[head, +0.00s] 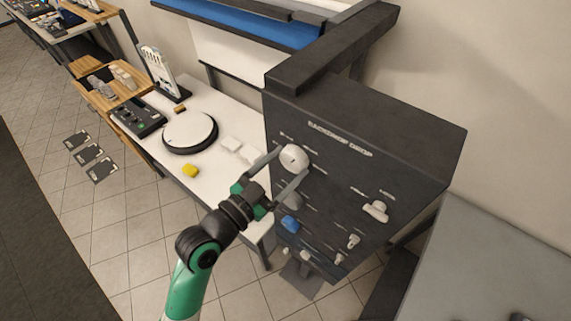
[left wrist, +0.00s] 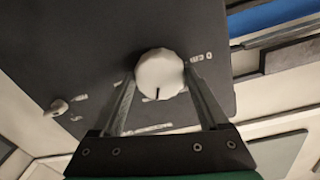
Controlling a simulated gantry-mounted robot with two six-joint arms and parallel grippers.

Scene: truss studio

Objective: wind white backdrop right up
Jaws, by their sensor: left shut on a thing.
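The dark control panel (head: 340,190), labelled "BACKDROP DROP", stands at the right of the white table. A round white knob (head: 293,157) sits at its upper left; it also shows in the left wrist view (left wrist: 160,74), with a dark pointer mark on its lower edge. My left gripper (head: 291,168) is shut on the white knob, one finger on each side. A white backdrop sheet (head: 225,55) hangs behind the table, below a blue roll (head: 250,25). My right gripper is out of view.
A white lever switch (head: 376,210) and several small toggles sit on the panel's right and lower parts. A dark beam (head: 335,45) extends above the panel.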

